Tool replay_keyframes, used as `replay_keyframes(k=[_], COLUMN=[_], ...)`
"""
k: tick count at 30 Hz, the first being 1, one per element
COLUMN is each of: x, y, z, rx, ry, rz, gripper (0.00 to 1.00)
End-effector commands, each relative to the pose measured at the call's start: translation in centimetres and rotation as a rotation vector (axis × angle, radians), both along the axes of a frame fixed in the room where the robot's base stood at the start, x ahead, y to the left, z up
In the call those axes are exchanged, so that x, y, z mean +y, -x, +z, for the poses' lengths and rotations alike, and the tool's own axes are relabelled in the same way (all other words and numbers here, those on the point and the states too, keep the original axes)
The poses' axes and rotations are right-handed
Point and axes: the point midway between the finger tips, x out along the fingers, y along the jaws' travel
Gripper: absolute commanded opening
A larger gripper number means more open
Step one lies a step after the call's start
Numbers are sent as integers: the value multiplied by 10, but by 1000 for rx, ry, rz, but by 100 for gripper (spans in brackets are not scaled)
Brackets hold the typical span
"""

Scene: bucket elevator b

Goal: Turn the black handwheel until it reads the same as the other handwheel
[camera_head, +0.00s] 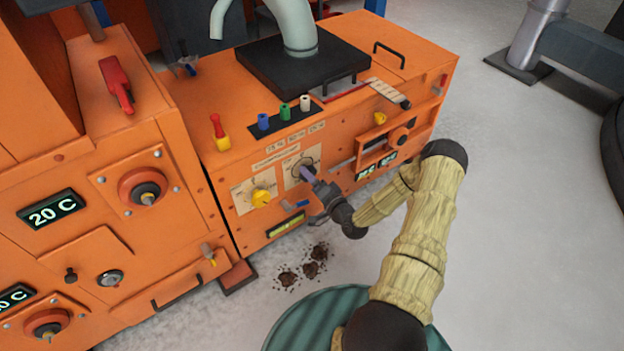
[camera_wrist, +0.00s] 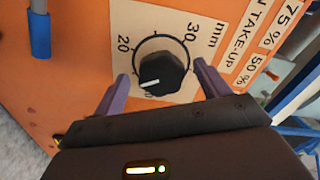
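The black handwheel (camera_wrist: 163,72) sits on a cream dial plate marked in mm, with 20 and 30 readable. Its white line points to the lower left in the wrist view, below the 20; the lowest marks are partly hidden. In the head view, the black handwheel (camera_head: 304,165) is partly covered by my gripper (camera_head: 310,176). My gripper (camera_wrist: 160,70) is open, with one purple finger on each side of the handwheel; contact cannot be told. The yellow handwheel (camera_head: 262,197) is on the plate to the left, its reading too small to tell.
Dark debris (camera_head: 315,260) lies on the floor in front.

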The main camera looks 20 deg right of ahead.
Motion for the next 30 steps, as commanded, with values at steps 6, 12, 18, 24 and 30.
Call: replay_keyframes(k=[6, 12, 18, 24, 30], x=[-1, -4, -11, -22, -31], y=[-1, 6, 35, 74, 113], z=[1, 1, 3, 3, 3], rx=[-3, -1, 1, 2, 2], ry=[1, 2, 0, -1, -2], rz=[-2, -4, -5, -6, -5], gripper=[75, 75, 75, 75, 75])
